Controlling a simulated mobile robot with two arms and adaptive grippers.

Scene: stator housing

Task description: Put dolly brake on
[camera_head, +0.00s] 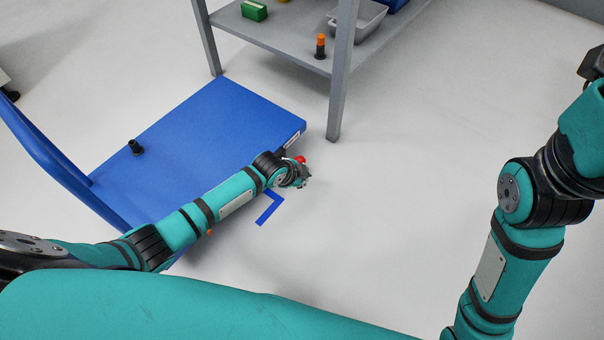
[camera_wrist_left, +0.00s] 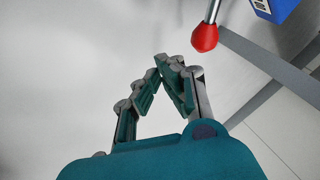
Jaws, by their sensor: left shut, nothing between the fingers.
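The blue dolly (camera_head: 215,125) stands on the floor at the left, with its tube push handle at the far left. A red ball knob (camera_head: 300,159) shows at the dolly's right edge, just behind my left gripper (camera_head: 304,180). In the left wrist view the red knob (camera_wrist_left: 205,38) sits on the end of a thin metal rod, ahead and to the right of the fingers. My left gripper (camera_wrist_left: 166,62) is shut and empty, with its fingertips together and apart from the knob. My left forearm hides part of the dolly's near side. My right arm is at the right, its fingers out of view.
A grey table (camera_head: 285,50) stands behind the dolly, its near leg (camera_head: 340,90) close to the dolly's corner. A blue angle mark (camera_head: 268,207) lies on the floor. The floor in the middle right is clear.

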